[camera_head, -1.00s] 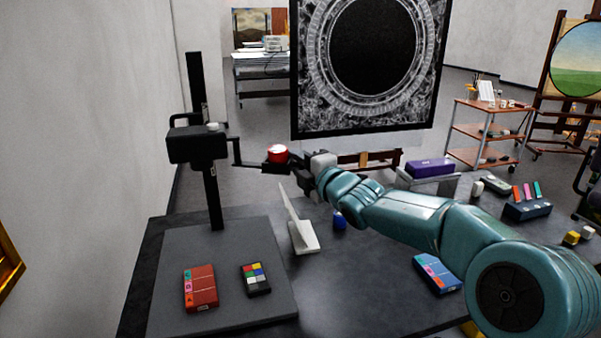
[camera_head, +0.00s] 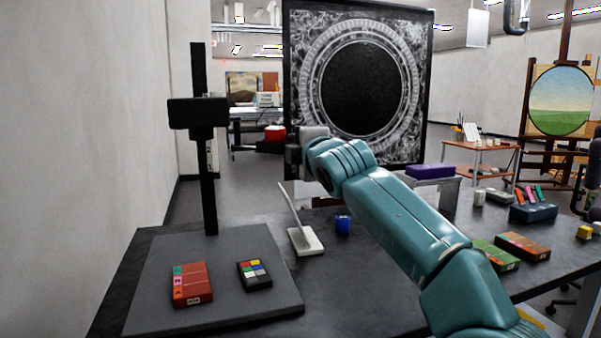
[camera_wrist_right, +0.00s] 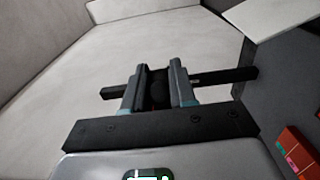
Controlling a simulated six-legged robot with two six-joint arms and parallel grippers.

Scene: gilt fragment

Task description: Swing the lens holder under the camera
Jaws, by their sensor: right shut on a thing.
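The camera (camera_head: 198,113) is a black block on a tall black column at the left, above a grey baseboard (camera_head: 215,300). A red piece with black below it (camera_head: 274,133) shows left of my right gripper (camera_head: 292,158); it looks like the lens holder, right of the camera rather than below it. In the wrist view, my right gripper (camera_wrist_right: 157,80) is shut on a dark rounded part with a sliver of red. A black bar (camera_wrist_right: 225,77) crosses there to both sides. The holder's link to the column is not clear. My left gripper is out of view.
A red box (camera_head: 192,285) and a colour chart (camera_head: 254,274) lie on the baseboard. A tilted white card on a stand (camera_head: 305,240) and a blue block (camera_head: 343,224) are close by. A large dark framed picture (camera_head: 425,100) stands behind my gripper.

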